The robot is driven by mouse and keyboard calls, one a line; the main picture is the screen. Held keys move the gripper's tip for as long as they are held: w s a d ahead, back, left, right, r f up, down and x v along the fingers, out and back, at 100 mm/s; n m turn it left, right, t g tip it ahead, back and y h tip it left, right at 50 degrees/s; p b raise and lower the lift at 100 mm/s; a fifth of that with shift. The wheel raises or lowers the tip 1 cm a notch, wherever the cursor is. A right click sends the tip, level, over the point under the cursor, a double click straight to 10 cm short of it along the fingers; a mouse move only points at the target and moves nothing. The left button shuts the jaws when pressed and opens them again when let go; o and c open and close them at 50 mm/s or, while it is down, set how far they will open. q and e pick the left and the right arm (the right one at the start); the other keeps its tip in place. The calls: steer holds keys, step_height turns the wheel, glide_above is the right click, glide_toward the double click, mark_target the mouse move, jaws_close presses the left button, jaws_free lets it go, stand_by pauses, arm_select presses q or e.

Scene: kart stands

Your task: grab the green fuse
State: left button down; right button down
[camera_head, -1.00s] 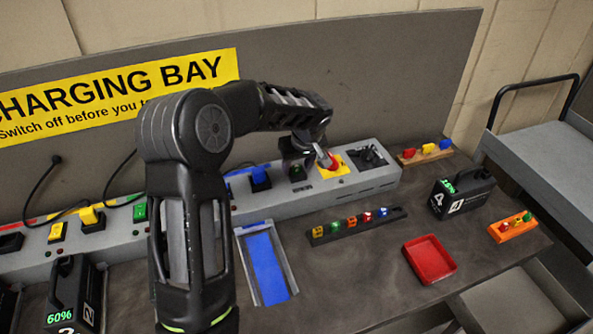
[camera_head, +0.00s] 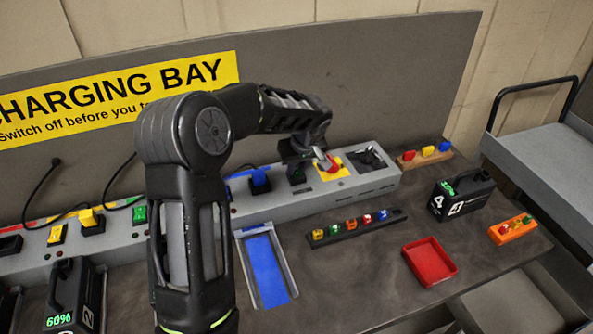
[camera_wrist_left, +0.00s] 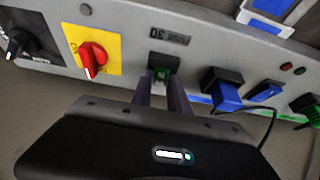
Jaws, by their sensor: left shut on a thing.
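My left gripper (camera_head: 297,168) is at a fuse socket in the grey charging unit, left of the red knob on its yellow plate. In the left wrist view, its two fingers (camera_wrist_left: 162,94) point at the socket below a label. They are shut on a small green fuse (camera_wrist_left: 161,76), which sits at the dark socket; I cannot tell whether it is fully seated or partly out. My fingers hide part of it. My right gripper is not in view.
On the bench are a black fuse rack (camera_head: 350,232) with several coloured fuses, a red tray (camera_head: 430,262), a black battery (camera_head: 462,195) and an orange fuse block (camera_head: 512,231).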

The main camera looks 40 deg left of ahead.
mark_target(297, 170)
arm_select(q)
steer(key=shift+r+p, duration=0.3)
steer(key=shift+r, duration=0.3)
step_height(297, 170, up, 5)
steer(key=shift+f+p, duration=0.2)
steer(key=shift+p, duration=0.8)
step_height(297, 170, up, 4)
steer(key=shift+r, duration=0.15)
